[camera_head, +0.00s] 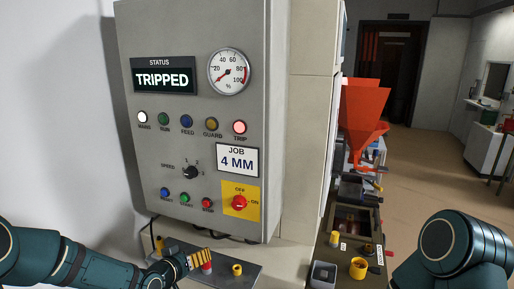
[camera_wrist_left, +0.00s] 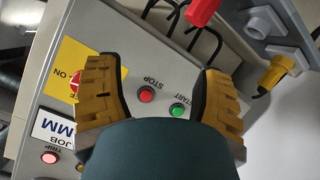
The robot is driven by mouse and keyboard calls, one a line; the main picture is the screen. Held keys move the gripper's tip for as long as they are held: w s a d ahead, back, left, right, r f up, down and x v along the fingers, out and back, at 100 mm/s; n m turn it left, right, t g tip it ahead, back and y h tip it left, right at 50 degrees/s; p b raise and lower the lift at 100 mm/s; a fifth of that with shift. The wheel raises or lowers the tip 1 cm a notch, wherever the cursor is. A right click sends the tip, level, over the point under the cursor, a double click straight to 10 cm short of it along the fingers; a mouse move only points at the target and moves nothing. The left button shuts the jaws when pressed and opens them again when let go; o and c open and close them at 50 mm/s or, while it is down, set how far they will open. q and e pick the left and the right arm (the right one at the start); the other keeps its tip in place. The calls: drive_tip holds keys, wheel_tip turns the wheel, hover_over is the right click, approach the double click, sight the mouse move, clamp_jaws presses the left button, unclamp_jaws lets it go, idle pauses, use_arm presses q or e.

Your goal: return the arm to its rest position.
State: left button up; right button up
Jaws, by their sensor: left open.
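My left arm comes in from the lower left in the head view. Its gripper (camera_head: 201,258) is below the grey control panel (camera_head: 262,60), near a small shelf. In the left wrist view the left gripper (camera_wrist_left: 160,88) is open, its yellow fingers apart, with the red STOP button (camera_wrist_left: 146,94) and green START button (camera_wrist_left: 177,110) seen between them. Nothing is held. My right arm (camera_head: 462,245) shows at the lower right; its gripper is out of view.
The panel's status display (camera_head: 163,77) reads TRIPPED and the TRIP lamp (camera_head: 239,127) glows red. A grey shelf (camera_head: 250,273) carries a yellow ring (camera_head: 237,269). An orange hopper (camera_head: 362,115) stands to the right. Open floor (camera_head: 430,160) lies beyond it.

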use_arm(q)
drive_tip(key=s+d+f+g+b, duration=0.1)
drive_tip(key=s+d+f+g, duration=0.15)
drive_tip(key=s+f, duration=0.35)
drive_tip(key=s+d+f+g+b, duration=0.15)
drive_tip(key=s+d+f, duration=0.3)
drive_tip(key=f, duration=0.45)
drive_tip(key=s+d+f+g, duration=0.1)
drive_tip(key=s+f+g, duration=0.2)
drive_tip(key=s+f, duration=0.2)
drive_tip(key=s+d+f+n+g+y+b, duration=0.1)
drive_tip(key=s+f+g, duration=0.2)
drive_tip(key=s, duration=0.9)
drive_tip(key=shift+f+g+y, duration=0.3)
drive_tip(key=shift+f, duration=0.55)
